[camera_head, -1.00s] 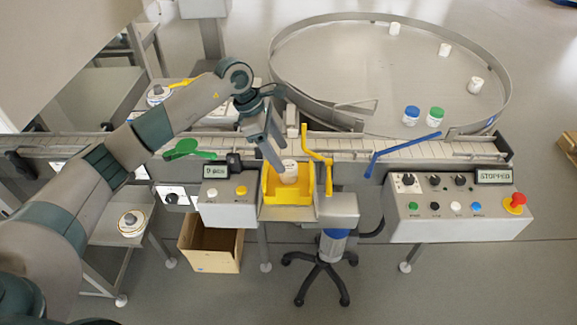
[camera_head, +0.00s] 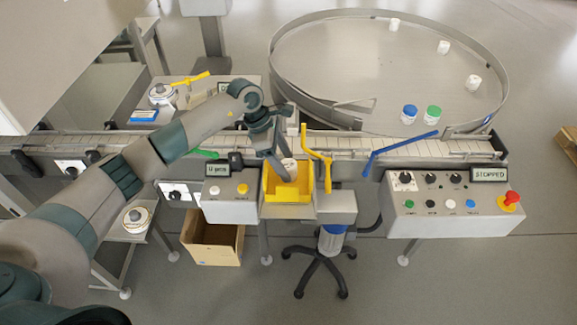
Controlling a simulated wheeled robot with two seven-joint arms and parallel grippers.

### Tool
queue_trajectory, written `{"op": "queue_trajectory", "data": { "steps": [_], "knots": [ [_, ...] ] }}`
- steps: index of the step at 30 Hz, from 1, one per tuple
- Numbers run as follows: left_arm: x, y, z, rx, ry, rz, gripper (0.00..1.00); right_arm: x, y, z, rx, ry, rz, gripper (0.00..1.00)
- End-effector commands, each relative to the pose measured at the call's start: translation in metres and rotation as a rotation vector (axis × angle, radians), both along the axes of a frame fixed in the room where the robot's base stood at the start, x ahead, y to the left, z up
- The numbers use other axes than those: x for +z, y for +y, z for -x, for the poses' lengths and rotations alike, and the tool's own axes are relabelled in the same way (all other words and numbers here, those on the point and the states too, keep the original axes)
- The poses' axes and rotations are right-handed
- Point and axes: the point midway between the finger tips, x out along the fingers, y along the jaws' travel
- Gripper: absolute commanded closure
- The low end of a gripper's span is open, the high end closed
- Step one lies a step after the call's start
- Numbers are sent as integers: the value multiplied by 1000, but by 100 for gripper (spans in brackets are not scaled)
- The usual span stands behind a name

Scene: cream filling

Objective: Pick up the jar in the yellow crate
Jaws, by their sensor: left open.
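A white jar (camera_head: 290,168) is in the yellow crate (camera_head: 288,197), near its back part. The crate sits at the front of the conveyor. My left gripper (camera_head: 281,172) reaches down from the upper left over the crate, beside the jar. It is open, and its fingers hide part of the jar. I cannot tell whether a finger touches the jar. My right gripper is out of view.
A yellow handle (camera_head: 318,158) rises right of the crate, and a blue lever (camera_head: 400,145) is farther right. A control panel (camera_head: 450,203) stands at the right. A round table (camera_head: 385,75) behind holds several jars. A cardboard box (camera_head: 213,240) stands below.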

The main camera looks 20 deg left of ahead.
Motion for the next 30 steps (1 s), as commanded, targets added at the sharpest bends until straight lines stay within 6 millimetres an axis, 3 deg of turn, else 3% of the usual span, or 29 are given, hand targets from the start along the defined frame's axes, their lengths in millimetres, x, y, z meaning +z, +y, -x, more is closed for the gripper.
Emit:
{"op": "queue_trajectory", "data": {
  "steps": [1,8,22,27,28,30],
  "knots": [
    [-2,-2,0,2,4,1,38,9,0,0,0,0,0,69],
    [-22,-8,-2,1,1,0,38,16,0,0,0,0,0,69],
    [-23,-8,-2,0,0,0,38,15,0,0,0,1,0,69],
    [-23,-8,-2,0,0,0,78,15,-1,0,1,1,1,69],
    [-23,-8,-2,0,0,0,84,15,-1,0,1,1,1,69],
    [-22,-9,-3,0,-1,0,84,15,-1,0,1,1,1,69]
  ]
}}
